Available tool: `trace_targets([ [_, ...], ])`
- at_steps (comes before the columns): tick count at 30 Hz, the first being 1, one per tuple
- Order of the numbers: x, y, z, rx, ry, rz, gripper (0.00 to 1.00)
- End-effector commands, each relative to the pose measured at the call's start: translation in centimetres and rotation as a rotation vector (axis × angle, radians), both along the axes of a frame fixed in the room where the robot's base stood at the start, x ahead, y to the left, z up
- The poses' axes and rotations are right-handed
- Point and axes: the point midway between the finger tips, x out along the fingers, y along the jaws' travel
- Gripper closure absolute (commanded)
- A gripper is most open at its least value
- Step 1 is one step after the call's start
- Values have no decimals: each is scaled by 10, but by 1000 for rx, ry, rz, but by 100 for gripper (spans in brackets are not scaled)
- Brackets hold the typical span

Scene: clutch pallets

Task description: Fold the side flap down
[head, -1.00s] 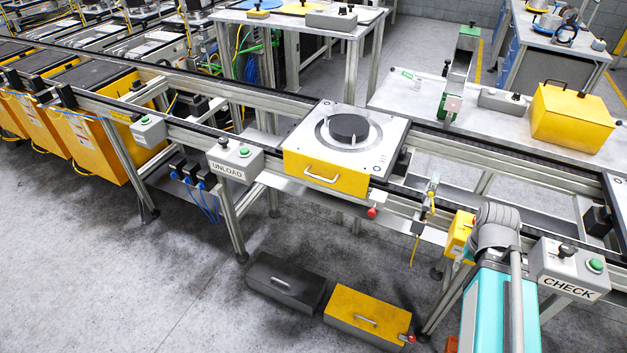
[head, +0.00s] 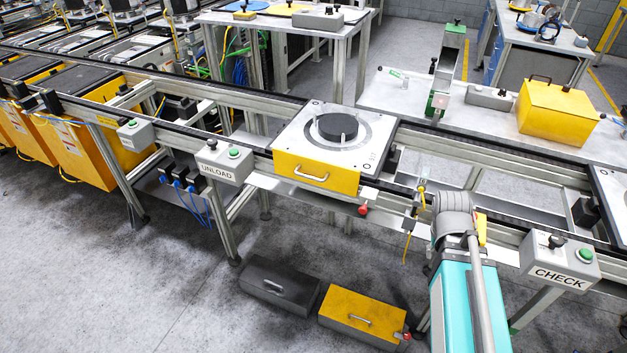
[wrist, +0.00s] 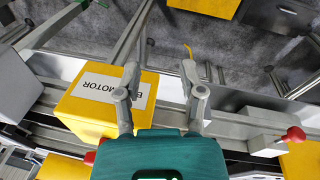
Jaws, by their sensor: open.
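The square pallet (head: 288,135) stands on the conveyor in the head view, carrying a dark round disc (head: 338,127). Its yellow side flap (head: 316,177), with a silver handle (head: 311,176), hangs down along the near side. In the wrist view my gripper (wrist: 160,75) is open and empty, fingers apart over the conveyor frame. A yellow box (wrist: 100,120) with a white "MOTOR" label lies beside the left finger. In the head view my arm is to the right of the pallet, apart from the flap; my fingers are hidden there.
A red knob (head: 364,210) is on the rail below the pallet. UNLOAD (head: 223,164) and CHECK (head: 560,262) button boxes stand along the conveyor. A black case (head: 278,288) and a yellow case (head: 360,317) lie on the floor. A yellow box (head: 556,109) is on the rear table.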

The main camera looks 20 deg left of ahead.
Motion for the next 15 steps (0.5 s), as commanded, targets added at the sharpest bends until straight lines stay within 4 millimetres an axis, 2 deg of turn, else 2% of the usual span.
trace_targets([
  [6, 23, 35, -10, -148, -86, 143, 49],
  [15, 49, 94, -10, -346, -230, 357, 49],
])
